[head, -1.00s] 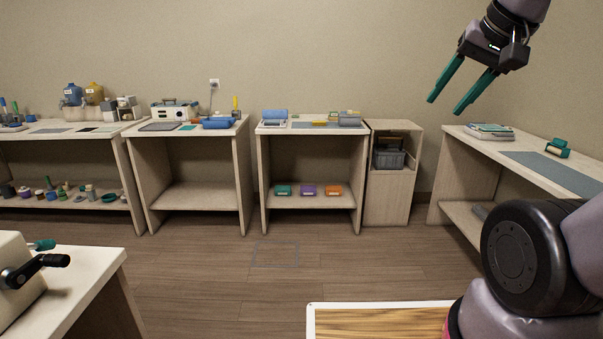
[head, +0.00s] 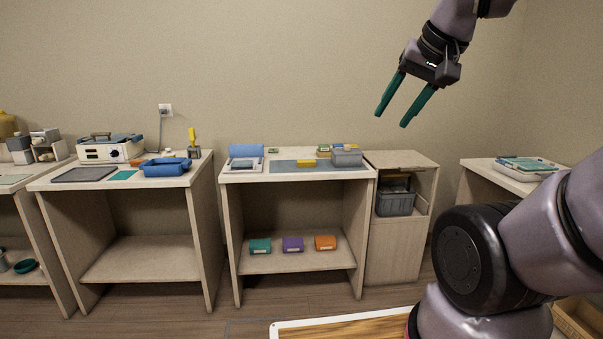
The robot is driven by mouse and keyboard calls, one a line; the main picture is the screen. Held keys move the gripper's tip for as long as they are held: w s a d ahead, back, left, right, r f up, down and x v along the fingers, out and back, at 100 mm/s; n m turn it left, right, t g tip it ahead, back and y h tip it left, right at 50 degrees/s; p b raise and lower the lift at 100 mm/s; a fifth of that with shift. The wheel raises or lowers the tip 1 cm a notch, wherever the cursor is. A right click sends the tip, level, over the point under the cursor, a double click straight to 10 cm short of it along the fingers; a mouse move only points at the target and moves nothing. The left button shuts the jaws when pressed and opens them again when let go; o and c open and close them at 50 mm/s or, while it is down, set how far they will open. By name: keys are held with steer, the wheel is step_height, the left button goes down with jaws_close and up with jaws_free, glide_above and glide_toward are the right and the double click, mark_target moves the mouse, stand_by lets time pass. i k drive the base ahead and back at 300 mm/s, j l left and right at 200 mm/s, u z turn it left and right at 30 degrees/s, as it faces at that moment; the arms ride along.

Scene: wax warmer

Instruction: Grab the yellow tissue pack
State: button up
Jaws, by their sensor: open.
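A small yellow pack (head: 306,163) lies on the grey-blue mat (head: 284,167) on top of the middle table, toward the right of its tabletop. It looks like the yellow tissue pack, though it is small at this distance. My gripper (head: 391,108) is open and empty, with its two teal fingers pointing down and left. It hangs high in the air at the upper right, well apart from the pack.
Teal (head: 260,246), purple (head: 293,244) and orange packs (head: 325,243) sit on the shelf below. A wood-topped board (head: 340,328) is in front of me; floor lies between.

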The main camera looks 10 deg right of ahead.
mark_target(300, 163)
steer(key=i+j+z, duration=0.35)
steer(key=i+j, duration=0.45)
steer(key=i, duration=0.5)
steer(key=i+j+z, duration=0.3)
steer(key=i+j, duration=0.85)
steer(key=i, duration=0.05)
